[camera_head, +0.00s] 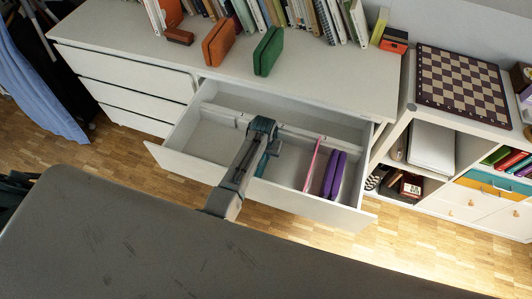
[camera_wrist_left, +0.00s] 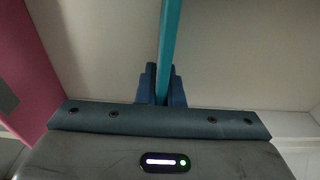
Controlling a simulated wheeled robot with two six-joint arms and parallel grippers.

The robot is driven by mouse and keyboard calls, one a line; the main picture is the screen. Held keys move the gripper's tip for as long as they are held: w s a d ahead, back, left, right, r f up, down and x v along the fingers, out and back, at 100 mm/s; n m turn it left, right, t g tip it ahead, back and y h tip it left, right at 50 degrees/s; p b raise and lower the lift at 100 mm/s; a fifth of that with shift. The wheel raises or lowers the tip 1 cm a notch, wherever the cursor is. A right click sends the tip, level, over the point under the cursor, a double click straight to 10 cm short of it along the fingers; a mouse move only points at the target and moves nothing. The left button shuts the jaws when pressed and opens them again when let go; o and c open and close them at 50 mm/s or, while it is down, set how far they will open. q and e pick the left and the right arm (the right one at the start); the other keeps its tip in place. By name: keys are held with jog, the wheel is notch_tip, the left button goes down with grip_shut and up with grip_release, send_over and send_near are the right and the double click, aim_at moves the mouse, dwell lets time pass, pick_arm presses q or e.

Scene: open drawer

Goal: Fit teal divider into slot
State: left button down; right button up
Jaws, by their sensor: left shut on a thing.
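The teal divider (camera_wrist_left: 169,45) is a thin upright panel between the fingers of my left gripper (camera_wrist_left: 161,88) in the left wrist view. In the head view my left gripper (camera_head: 264,128) is inside the open white drawer (camera_head: 165,157), shut on the divider, which is mostly hidden beneath it. A pale crossbar (camera_head: 300,133) runs along the drawer's length beside the gripper. I cannot tell whether the divider sits in a slot. A pink divider (camera_head: 312,163) stands across the drawer to the right, and it also shows in the left wrist view (camera_wrist_left: 28,65). My right gripper is not in view.
A purple case (camera_head: 334,174) stands in the drawer right of the pink divider. On the dresser top (camera_head: 120,40) are an orange case (camera_head: 218,42), a green case (camera_head: 268,52) and a row of books. A dark surface fills the lower left.

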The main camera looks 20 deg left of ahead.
pick_arm(q)
jog(key=c, duration=1.6)
grip_release()
jog(key=shift+f, duration=0.1)
jog(key=shift+o, duration=0.2)
jog(key=r, duration=0.4)
jog(key=s+r, duration=0.1)
jog(key=r, duration=0.7)
jog(key=shift+s+r, duration=0.15)
jog(key=shift+s, duration=0.05)
